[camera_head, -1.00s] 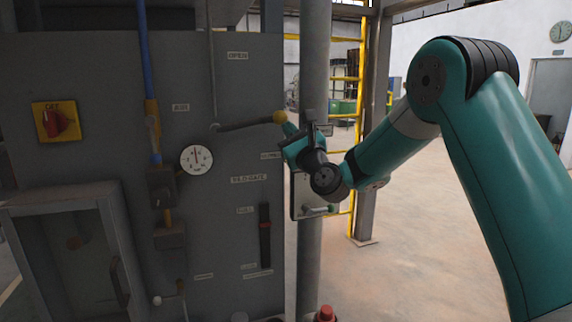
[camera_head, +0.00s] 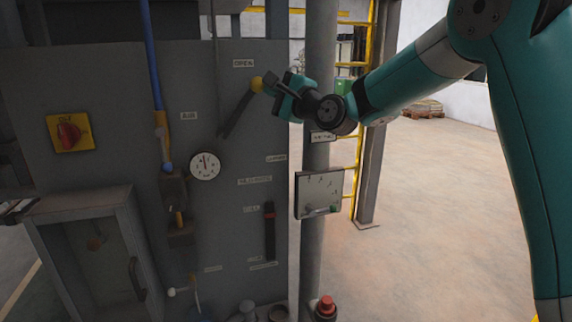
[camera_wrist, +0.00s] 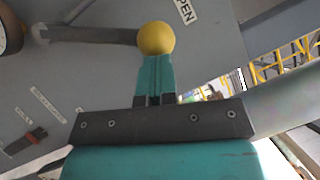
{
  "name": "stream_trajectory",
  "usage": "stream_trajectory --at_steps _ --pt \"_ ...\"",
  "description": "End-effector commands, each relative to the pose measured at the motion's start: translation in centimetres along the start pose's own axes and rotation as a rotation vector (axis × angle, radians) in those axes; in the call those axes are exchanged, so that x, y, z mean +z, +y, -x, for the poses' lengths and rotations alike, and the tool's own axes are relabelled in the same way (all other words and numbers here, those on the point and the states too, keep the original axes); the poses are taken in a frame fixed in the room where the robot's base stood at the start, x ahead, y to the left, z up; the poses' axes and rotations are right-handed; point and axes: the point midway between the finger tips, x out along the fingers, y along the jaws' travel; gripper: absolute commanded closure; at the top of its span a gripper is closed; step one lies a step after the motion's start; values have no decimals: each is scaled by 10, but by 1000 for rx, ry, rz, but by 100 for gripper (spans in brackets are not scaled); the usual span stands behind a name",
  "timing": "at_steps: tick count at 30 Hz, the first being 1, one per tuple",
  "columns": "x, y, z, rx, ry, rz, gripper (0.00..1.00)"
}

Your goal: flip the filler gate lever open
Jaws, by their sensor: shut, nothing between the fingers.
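The gate lever (camera_head: 238,113) is a dark bar with a yellow ball knob (camera_head: 257,84) on the grey panel. It slants up to the right, with the knob below the OPEN label (camera_head: 243,63). In the wrist view the knob (camera_wrist: 156,38) sits right at the tips of my gripper (camera_wrist: 157,62), and the lever bar (camera_wrist: 95,35) runs left from it. My gripper (camera_head: 268,87) is shut with nothing between the fingers, its tips at the knob's right side. They appear to touch it. The lever's pivot end is near the vertical rod above the gauge.
A pressure gauge (camera_head: 205,165), a red rotary switch on a yellow plate (camera_head: 70,132) and a vertical slot with a red marker (camera_head: 269,230) are on the panel. A grey post (camera_head: 318,80) carrying a whiteboard (camera_head: 320,193) stands just right. Open floor lies further right.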

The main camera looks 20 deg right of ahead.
Motion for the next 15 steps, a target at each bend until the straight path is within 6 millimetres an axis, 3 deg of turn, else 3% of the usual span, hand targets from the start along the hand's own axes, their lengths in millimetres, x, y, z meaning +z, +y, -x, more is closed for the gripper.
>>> stream_trajectory --at_steps 15 --pt "13 -7 -8 42 0 84 100"
